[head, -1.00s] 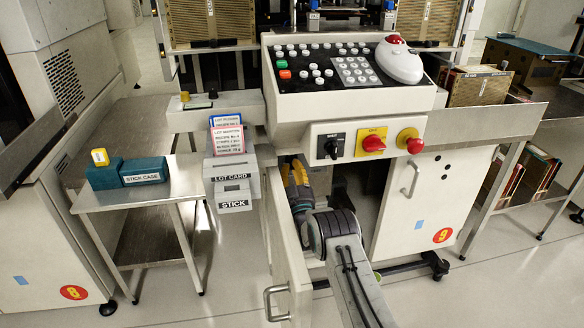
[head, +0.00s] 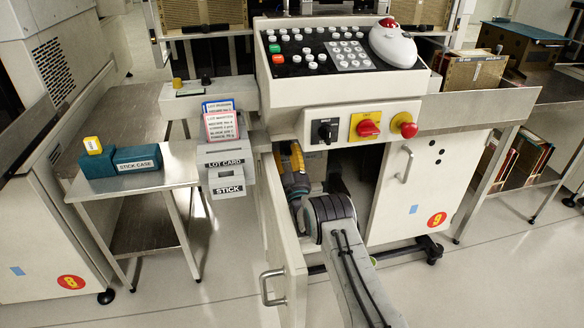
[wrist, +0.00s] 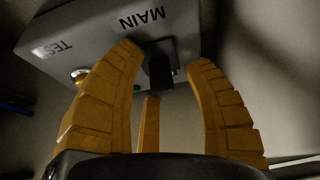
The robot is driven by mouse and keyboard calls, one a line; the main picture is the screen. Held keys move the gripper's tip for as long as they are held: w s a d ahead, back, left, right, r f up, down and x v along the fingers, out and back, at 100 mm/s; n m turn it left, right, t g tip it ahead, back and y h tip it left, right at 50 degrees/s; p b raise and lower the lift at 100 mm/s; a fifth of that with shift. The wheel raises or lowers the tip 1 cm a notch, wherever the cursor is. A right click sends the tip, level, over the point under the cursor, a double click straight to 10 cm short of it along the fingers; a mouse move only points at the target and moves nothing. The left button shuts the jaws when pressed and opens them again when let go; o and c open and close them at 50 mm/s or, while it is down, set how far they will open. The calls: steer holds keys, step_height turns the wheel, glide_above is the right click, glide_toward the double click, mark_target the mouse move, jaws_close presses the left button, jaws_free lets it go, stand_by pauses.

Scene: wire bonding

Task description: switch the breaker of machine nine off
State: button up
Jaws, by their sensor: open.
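Machine nine, with its red number badge (head: 437,219), has its left lower cabinet door (head: 285,245) swung open towards me. My arm reaches into the cabinet, and my gripper (head: 292,165) shows partly behind the door edge. In the wrist view, my gripper (wrist: 164,56) is open, its yellow fingers in front of a grey box (wrist: 100,32) labelled MAIN and TEST, seen upside down. A dark breaker lever (wrist: 160,72) below the MAIN label lies between the fingertips. Contact with it cannot be told.
The console above carries a black rotary switch (head: 324,131), a red knob on a yellow plate (head: 367,127) and a red button (head: 404,124). A steel side table with a stick case (head: 137,160) stands left. A pale round button (wrist: 80,75) is by the TEST label.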

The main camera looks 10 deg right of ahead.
steer(key=v, duration=1.1)
steer(key=shift+s, duration=0.35)
steer(key=shift+f, duration=0.1)
steer(key=shift+o, duration=0.2)
steer(key=p+x, duration=0.3)
steer(key=shift+w+r, duration=0.25)
steer(key=shift+c, duration=0.2)
steer(key=shift+b+x, duration=1.5)
steer(key=shift+x, duration=2.45)
steer(key=shift+w+f, duration=0.1)
steer(key=shift+f, duration=0.1)
